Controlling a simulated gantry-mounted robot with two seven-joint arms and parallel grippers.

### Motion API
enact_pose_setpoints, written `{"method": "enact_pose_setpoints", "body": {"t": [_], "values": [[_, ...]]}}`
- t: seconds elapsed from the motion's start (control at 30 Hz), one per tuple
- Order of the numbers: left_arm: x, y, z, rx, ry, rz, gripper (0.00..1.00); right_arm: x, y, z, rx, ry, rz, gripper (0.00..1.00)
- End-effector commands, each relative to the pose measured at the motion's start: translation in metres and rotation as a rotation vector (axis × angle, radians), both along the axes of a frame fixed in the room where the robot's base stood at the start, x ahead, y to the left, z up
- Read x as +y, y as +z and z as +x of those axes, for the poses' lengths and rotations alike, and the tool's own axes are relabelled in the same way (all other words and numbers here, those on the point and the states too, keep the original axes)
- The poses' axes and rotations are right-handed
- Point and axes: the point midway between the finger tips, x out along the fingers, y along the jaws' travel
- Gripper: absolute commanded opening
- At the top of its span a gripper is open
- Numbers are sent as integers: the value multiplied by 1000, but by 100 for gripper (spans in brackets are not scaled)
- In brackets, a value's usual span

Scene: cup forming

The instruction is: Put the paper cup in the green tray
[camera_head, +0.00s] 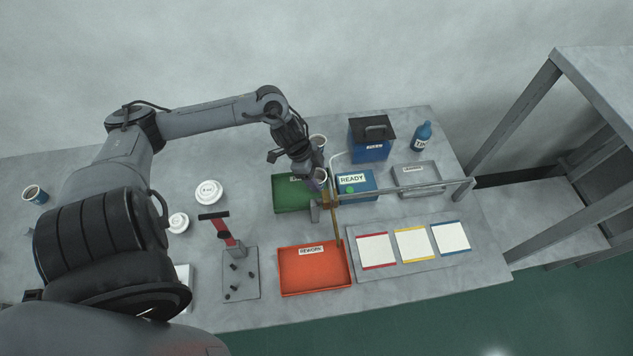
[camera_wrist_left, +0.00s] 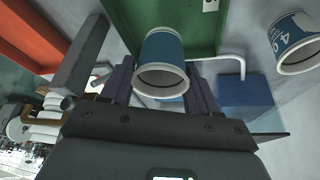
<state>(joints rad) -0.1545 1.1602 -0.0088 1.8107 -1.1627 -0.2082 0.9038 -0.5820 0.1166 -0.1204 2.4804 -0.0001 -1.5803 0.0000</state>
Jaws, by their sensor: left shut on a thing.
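My left gripper (camera_head: 317,184) is shut on a paper cup (camera_wrist_left: 164,48), white-rimmed with a blue band. In the left wrist view the cup sits between the two fingers of the gripper (camera_wrist_left: 162,84), its rim facing the camera. In the head view the held cup (camera_head: 321,174) is partly hidden by the gripper. The green tray (camera_head: 286,203) lies just left of the gripper, partly covered by it. In the wrist view the green tray (camera_wrist_left: 205,35) is behind the cup; I cannot tell whether they touch. My right gripper is not in view.
A second cup (camera_head: 318,141) stands behind the gripper and shows in the wrist view (camera_wrist_left: 292,38). A blue READY box (camera_head: 356,184) and a metal bar (camera_head: 405,190) are close on the right. The orange REWORK tray (camera_head: 315,280) lies in front. White lids (camera_head: 208,192) lie left.

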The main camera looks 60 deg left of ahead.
Motion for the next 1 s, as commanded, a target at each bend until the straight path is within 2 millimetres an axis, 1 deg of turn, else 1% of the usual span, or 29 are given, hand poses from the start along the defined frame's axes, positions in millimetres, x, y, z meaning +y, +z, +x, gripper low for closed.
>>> {"method": "enact_pose_setpoints", "body": {"t": [0.1,0.23,0.67,0.7,0.83,0.87,1.0], "values": [[0,-17,0,2,3,-2,32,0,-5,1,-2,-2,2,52],[0,-31,0,2,3,-2,32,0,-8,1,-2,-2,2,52],[0,-35,0,2,1,0,32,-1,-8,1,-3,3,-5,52],[0,-35,0,1,1,-1,63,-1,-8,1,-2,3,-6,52],[0,-35,0,2,1,0,83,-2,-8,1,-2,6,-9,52],[0,-35,0,2,1,0,86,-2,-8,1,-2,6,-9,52],[0,-35,0,2,1,0,86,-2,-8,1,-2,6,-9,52]]}}
